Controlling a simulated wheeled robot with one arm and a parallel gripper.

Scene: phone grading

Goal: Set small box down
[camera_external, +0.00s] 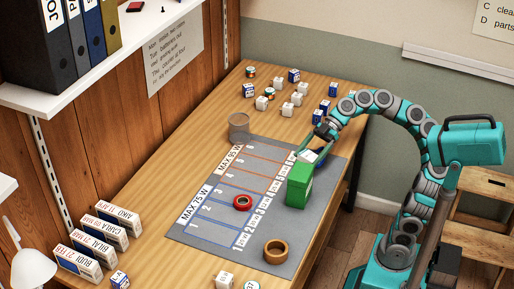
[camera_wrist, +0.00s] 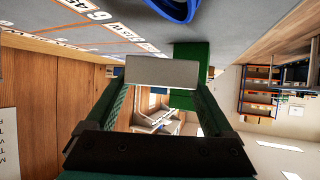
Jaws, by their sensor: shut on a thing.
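My gripper (camera_external: 317,146) is over the right edge of the grey mat. It is shut on a small pale box (camera_external: 308,156), held close above or beside the top of a green box (camera_external: 299,187); I cannot tell whether they touch. In the wrist view my gripper (camera_wrist: 162,82) has a finger on each side of the small box (camera_wrist: 162,72), whose plain grey-beige face shows. Part of the green box (camera_wrist: 190,50) shows beyond it. The grey mat (camera_external: 205,237) has numbered cells in two sections, marked "MAX 75 W" and "MAX 95 W".
A red ring (camera_external: 243,202) and a brown tape roll (camera_external: 275,251) lie on the mat. A blue ring (camera_wrist: 176,9) shows in the wrist view. A grey roll (camera_external: 239,124) stands by the mat's far edge. Several small boxes cluster at the far end. Labelled boxes (camera_external: 91,243) stand at left.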

